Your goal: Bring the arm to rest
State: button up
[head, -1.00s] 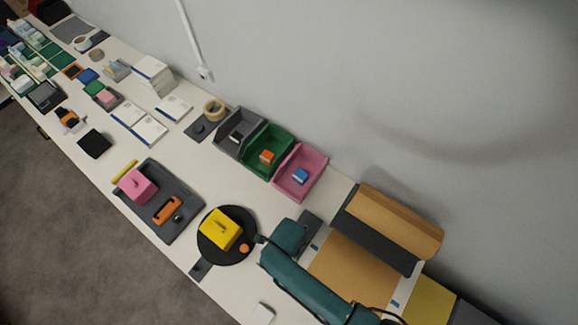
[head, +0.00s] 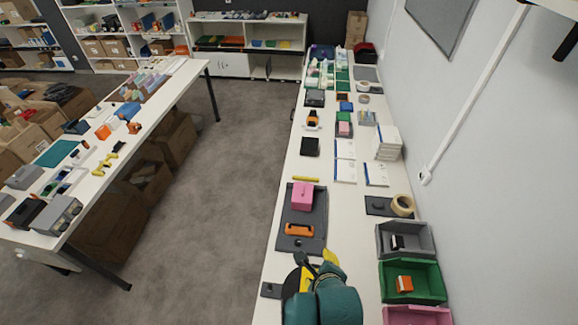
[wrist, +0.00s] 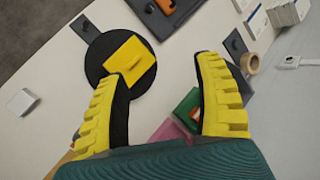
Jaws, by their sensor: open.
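My gripper (head: 316,264) shows at the bottom of the head view, over the right-hand table near the grey tray. In the wrist view my gripper (wrist: 163,75) has its two yellow ribbed fingers wide apart, with nothing between them. Below it, in the wrist view, a yellow block (wrist: 130,62) with a handle sits on a round black plate (wrist: 92,62). That plate is mostly hidden behind my arm in the head view.
A grey tray (head: 312,240) holds a pink block (head: 304,197) and an orange piece (head: 299,230). Grey (head: 384,253), green (head: 431,294) and pink (head: 440,318) bins stand along the wall side. A tape roll (head: 402,205) lies behind them. A floor aisle separates another cluttered table (head: 95,185).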

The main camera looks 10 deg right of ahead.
jog(key=w+a+r+n+t, duration=0.2)
jog(key=r+n+t, duration=0.1)
jog(key=r, duration=0.7)
jog(key=w+a+r+n+t+p, duration=0.1)
jog(key=w+r+n+t, duration=0.15)
jog(key=r, duration=0.65)
jog(key=w+a+r+n+t, duration=0.1)
jog(key=a+r+n+t, duration=0.2)
jog(key=r, duration=0.7)
jog(key=s+r+n+t, duration=0.3)
jog(key=s+r+n, duration=0.2)
jog(key=r+n, duration=0.35)
jog(key=s+r+n+t, duration=0.45)
jog(key=r+n, duration=0.35)
jog(key=r, duration=0.2)
notch_tip(320, 180, down, 44)
jog(key=n+b, duration=0.1)
jog(key=b, duration=4.2)
jog(key=shift+r+g+y, duration=0.2)
jog(key=shift+g+y, duration=0.1)
jog(key=shift+g, duration=0.1)
jog(key=shift+a, duration=0.1)
